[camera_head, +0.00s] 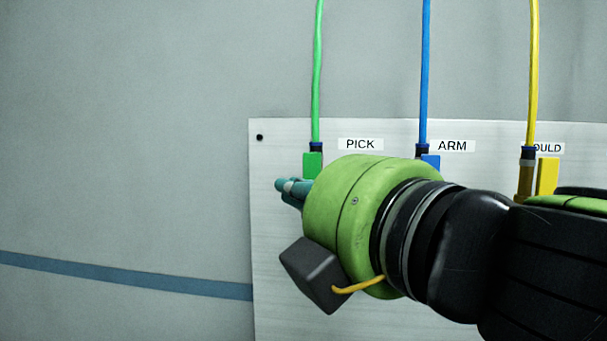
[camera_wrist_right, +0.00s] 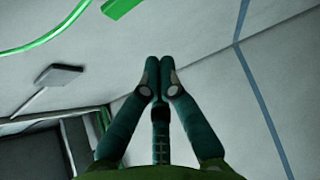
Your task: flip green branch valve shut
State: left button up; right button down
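The green branch valve's handle (camera_head: 313,164) shows as a green block below the green hose (camera_head: 318,75), left of the PICK label. The valve body beneath is hidden behind my right arm. My right gripper (camera_head: 282,186) is just below and left of the handle, its teal fingers mostly hidden by my green wrist. In the right wrist view its fingers (camera_wrist_right: 160,68) meet at the tips, with nothing seen between them. A green block (camera_wrist_right: 122,6), likely the handle, shows at the top edge there, apart from the fingertips. My left gripper is not in view.
The pale panel (camera_head: 280,260) also carries a blue hose (camera_head: 425,70) with a blue handle (camera_head: 431,162) and a yellow hose (camera_head: 533,70) with a yellow handle (camera_head: 547,175). My right arm covers much of the panel. The wall (camera_head: 120,130) to the left is clear.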

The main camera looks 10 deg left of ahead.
aim_at(312, 175)
pick_arm(q)
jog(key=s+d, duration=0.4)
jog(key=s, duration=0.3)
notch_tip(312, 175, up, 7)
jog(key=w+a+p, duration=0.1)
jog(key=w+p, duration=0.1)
jog(key=p, duration=0.5)
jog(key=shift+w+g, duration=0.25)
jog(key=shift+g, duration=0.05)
pick_arm(e)
jog(key=w+a, duration=0.1)
jog(key=w, duration=0.6)
jog(key=shift+a, duration=0.4)
